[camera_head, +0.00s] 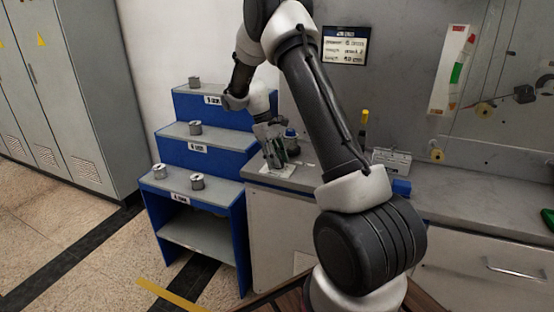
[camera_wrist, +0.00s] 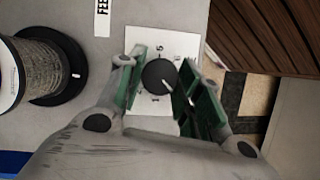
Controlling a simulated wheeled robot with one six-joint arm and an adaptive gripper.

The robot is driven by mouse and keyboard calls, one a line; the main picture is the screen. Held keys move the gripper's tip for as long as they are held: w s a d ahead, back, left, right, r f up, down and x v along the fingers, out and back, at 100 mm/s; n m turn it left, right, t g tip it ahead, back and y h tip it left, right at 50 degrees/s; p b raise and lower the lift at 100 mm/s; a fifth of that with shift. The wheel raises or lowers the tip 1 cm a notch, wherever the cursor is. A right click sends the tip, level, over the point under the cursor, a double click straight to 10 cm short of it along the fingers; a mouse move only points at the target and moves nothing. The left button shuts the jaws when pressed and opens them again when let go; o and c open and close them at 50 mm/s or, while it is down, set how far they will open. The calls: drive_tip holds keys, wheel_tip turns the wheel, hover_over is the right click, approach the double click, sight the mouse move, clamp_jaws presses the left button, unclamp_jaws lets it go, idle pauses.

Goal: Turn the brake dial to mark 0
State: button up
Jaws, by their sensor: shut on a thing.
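The brake dial (camera_wrist: 158,76) is a round dark knob with a short white pointer line, on a white plate (camera_wrist: 165,42) with small marks around it. In the wrist view the pointer slants toward the lower right; the marks are too small to read surely. My gripper (camera_wrist: 160,82) has green-padded fingers on either side of the dial and is shut on it. In the head view my gripper (camera_head: 273,145) points down over the white plate (camera_head: 280,171) at the counter's left end; the dial is hidden there.
A dark-flanged spool (camera_wrist: 42,72) stands left of the plate in the wrist view. A blue stepped rack (camera_head: 205,150) with several small spools stands left of the counter (camera_head: 465,205). A yellow-topped bottle (camera_head: 363,130) and a blue block (camera_head: 401,187) are on the counter.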

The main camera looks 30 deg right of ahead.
idle(0.3)
drive_tip(key=o, duration=1)
drive_tip(key=shift+r, duration=0.1)
drive_tip(key=v, duration=1.1)
drive_tip(key=shift+w+a+r, duration=0.1)
drive_tip(key=shift+w+r, duration=0.1)
drive_tip(key=shift+r, duration=0.15)
